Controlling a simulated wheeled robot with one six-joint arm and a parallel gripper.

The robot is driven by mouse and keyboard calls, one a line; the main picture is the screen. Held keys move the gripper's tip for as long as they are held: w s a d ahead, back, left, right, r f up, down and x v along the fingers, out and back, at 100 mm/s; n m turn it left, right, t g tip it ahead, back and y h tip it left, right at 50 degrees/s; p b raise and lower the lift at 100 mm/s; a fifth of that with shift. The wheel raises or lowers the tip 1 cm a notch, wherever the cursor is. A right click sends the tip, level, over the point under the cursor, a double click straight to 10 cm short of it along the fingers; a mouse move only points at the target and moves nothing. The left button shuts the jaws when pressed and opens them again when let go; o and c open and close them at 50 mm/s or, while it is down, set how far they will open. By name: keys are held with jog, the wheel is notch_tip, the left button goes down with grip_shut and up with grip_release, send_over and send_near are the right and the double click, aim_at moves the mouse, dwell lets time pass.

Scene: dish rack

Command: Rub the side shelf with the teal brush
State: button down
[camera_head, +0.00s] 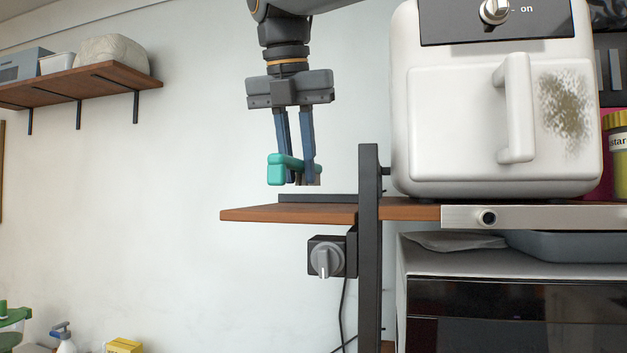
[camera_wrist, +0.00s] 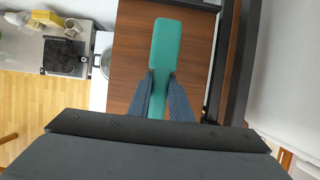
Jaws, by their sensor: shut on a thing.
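The teal brush (camera_head: 277,170) is held in my gripper (camera_head: 298,180), which points down. In the wrist view the brush's long teal body (camera_wrist: 167,45) reaches away from between the fingertips (camera_wrist: 163,85). The side shelf is a brown wooden board (camera_head: 290,213), left of a black upright post. The brush is above this board with a small gap visible in the head view. In the wrist view the wooden surface (camera_wrist: 130,50) lies beneath the brush. The brush's underside is mostly hidden.
A white air fryer (camera_head: 455,125) with a brown stain (camera_head: 565,103) stands right of the black post (camera_head: 369,230). A black box with a grey knob (camera_head: 326,258) hangs under the board. A wall shelf (camera_head: 80,82) holds containers at upper left. The space left of my gripper is free.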

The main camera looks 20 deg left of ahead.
jog(key=shift+r, duration=2.2)
jog(key=shift+s, duration=0.15)
